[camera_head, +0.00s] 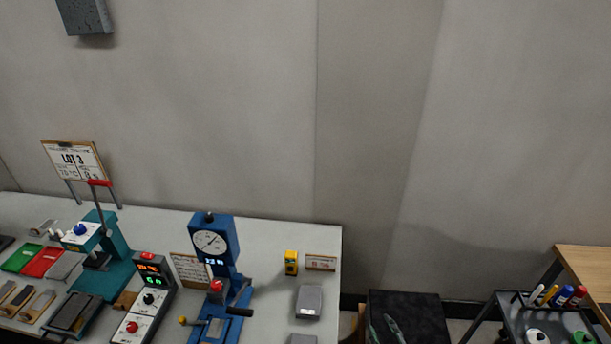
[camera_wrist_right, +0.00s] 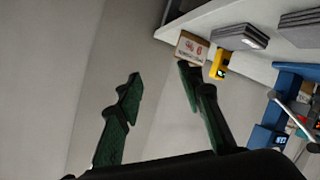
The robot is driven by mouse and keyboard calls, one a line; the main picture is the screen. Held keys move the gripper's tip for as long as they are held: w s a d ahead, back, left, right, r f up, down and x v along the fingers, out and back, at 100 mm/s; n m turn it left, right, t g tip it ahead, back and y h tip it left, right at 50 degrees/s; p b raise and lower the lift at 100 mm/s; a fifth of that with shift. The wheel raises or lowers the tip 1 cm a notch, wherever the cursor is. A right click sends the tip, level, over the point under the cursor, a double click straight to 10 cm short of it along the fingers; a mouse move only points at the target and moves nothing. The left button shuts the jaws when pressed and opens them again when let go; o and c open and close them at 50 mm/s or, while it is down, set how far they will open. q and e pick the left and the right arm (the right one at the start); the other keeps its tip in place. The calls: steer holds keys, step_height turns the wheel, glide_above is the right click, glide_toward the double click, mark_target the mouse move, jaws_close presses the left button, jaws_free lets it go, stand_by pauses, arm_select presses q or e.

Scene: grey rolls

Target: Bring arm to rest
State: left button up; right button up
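My right gripper (camera_head: 384,327) shows only in part at the bottom edge of the head view, right of the bench and in front of a dark flat surface. In the right wrist view its two green fingers (camera_wrist_right: 158,82) stand apart with nothing between them, so it is open and empty. The bench edge and a small sign card (camera_wrist_right: 193,47) lie beyond the right-hand finger; I cannot tell the gap. My left gripper and arm are not in view.
The grey bench (camera_head: 275,235) carries a blue press with a dial (camera_head: 210,243), a teal press (camera_head: 115,262), a control box (camera_head: 145,305), a yellow device (camera_head: 291,262) and grey blocks (camera_head: 309,301). A dark box (camera_head: 420,312) and a cart with markers (camera_head: 515,318) stand at right.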

steer(key=s+d+f+m+g+h, duration=0.1)
steer(key=s+d+f+m+g, duration=0.25)
steer(key=s, duration=0.55)
steer(key=s+d+f+m+g+h, duration=0.1)
steer(key=s+d+f+m+g, duration=0.15)
steer(key=s+d+f, duration=0.4)
steer(key=s+d+f+m+g, duration=0.2)
steer(key=s+d+g, duration=0.15)
steer(key=s, duration=0.65)
step_height(320, 180, down, 30)
steer(key=s+a+g+b, duration=0.1)
steer(key=s+a+g, duration=0.1)
steer(key=s+f+n+g+b, duration=0.1)
steer(key=s+f, duration=1.8)
steer(key=shift+s+a+f, duration=0.15)
steer(key=shift+s+f, duration=0.05)
steer(key=shift+f, duration=0.15)
